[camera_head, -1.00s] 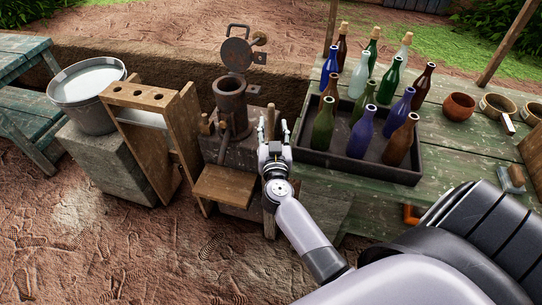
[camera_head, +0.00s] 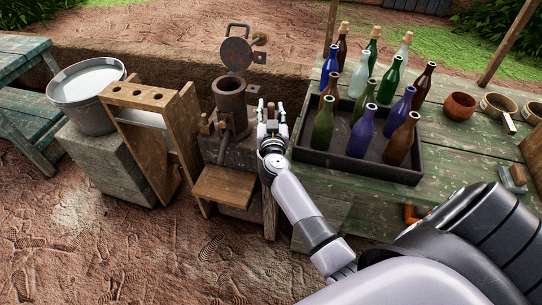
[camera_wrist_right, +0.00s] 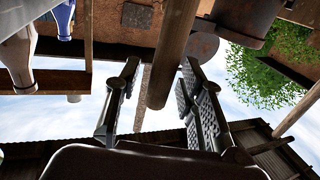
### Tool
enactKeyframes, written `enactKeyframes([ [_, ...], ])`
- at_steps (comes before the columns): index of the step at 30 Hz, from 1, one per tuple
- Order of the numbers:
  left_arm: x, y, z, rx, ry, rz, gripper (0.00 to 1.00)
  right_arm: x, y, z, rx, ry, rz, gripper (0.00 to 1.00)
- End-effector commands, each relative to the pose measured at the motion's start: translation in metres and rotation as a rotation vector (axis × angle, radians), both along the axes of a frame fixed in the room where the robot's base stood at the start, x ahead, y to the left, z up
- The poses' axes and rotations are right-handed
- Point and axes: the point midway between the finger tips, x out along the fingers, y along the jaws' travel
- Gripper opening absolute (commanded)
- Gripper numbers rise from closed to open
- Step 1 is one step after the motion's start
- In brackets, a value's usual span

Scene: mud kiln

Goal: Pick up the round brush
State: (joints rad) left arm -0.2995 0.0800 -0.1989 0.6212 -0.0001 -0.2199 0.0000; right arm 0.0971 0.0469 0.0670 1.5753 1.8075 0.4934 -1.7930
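A round wooden handle (camera_head: 271,108), which looks like the round brush's, stands upright between the fingers of my right gripper (camera_head: 272,107), beside the rusty furnace pot. In the wrist view this wooden rod (camera_wrist_right: 172,55) comes down from the top between the two fingertips, closer to the right-hand finger. The right gripper also shows there (camera_wrist_right: 160,68), with its fingers apart and sky visible beside the rod. No firm hold shows. Bristles cannot be made out. My left gripper is out of view.
A rusty pot (camera_head: 230,98) stands just left of my gripper, with wooden handles (camera_head: 205,124) beside it. A black tray (camera_head: 312,158) of several bottles is close on the right. A wooden rack (camera_head: 140,97) and bucket (camera_head: 88,92) stand left.

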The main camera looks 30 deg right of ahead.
Motion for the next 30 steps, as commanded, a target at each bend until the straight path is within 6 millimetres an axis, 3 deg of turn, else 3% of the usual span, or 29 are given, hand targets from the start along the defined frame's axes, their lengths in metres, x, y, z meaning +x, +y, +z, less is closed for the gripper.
enactKeyframes([
  [15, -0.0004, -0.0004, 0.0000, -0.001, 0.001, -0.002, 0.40, -0.0003, 0.0002, -0.0001, 0.000, 0.000, 0.000, 0.00],
  [30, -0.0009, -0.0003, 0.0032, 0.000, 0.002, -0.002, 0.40, 0.0000, 0.0001, 0.0055, -0.001, -0.002, 0.000, 0.00],
])
